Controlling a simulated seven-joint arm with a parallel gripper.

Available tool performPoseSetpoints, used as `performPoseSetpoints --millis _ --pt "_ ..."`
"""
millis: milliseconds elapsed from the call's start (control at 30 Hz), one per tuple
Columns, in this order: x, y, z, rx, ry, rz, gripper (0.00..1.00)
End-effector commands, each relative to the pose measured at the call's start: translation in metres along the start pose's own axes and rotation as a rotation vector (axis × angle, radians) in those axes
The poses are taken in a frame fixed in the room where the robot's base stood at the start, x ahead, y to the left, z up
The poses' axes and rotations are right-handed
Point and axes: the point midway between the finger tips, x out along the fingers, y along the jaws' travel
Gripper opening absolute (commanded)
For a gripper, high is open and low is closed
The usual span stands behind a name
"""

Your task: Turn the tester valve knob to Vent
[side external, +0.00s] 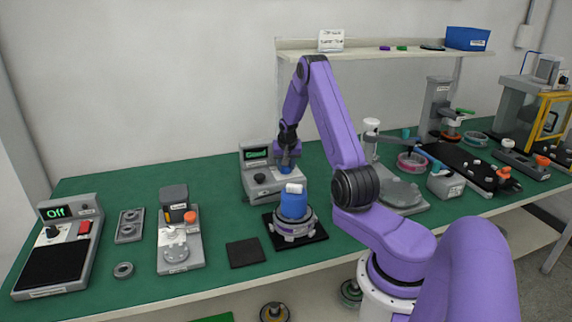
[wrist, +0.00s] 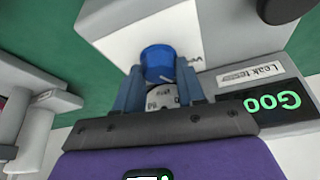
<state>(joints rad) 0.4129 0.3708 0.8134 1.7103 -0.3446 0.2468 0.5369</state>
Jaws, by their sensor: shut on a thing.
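The leak tester (side external: 277,189) is a grey box with a green display (side external: 256,153) that seems to read "Good". In the wrist view the display (wrist: 275,103) is upside down and partly cut off. The blue valve knob (wrist: 157,62) sits between my fingers on the tester's pale top face. My gripper (wrist: 160,85) is shut on this knob, one finger on each side. Lettering under the knob is partly hidden by the fingers, so the valve's position cannot be read. In the side external view my gripper (side external: 287,156) points down at the right part of the tester.
A black knob (side external: 260,178) stands on the tester, left of my gripper. In front, a blue cylinder with a white top (side external: 293,206) stands in a grey fixture (side external: 291,228) on a black mat. A shelf (side external: 370,49) hangs behind.

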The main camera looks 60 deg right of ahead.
Motion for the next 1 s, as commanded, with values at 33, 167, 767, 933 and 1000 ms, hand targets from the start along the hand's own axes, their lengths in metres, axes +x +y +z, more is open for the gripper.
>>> performPoseSetpoints --millis 33,167,767,933,1000 --pt "-0.0002 0.0004 0.0003 -0.007 -0.001 -0.003 0.09" --pt "-0.0002 0.0011 0.0005 -0.040 -0.003 -0.016 0.09" --pt "-0.0003 0.0031 0.0000 -0.329 -0.002 -0.139 0.09" --pt "-0.0003 0.0029 0.0000 -0.393 -0.002 -0.165 0.09" --pt "-0.0002 0.0031 0.0000 -0.413 -0.002 -0.172 0.09"
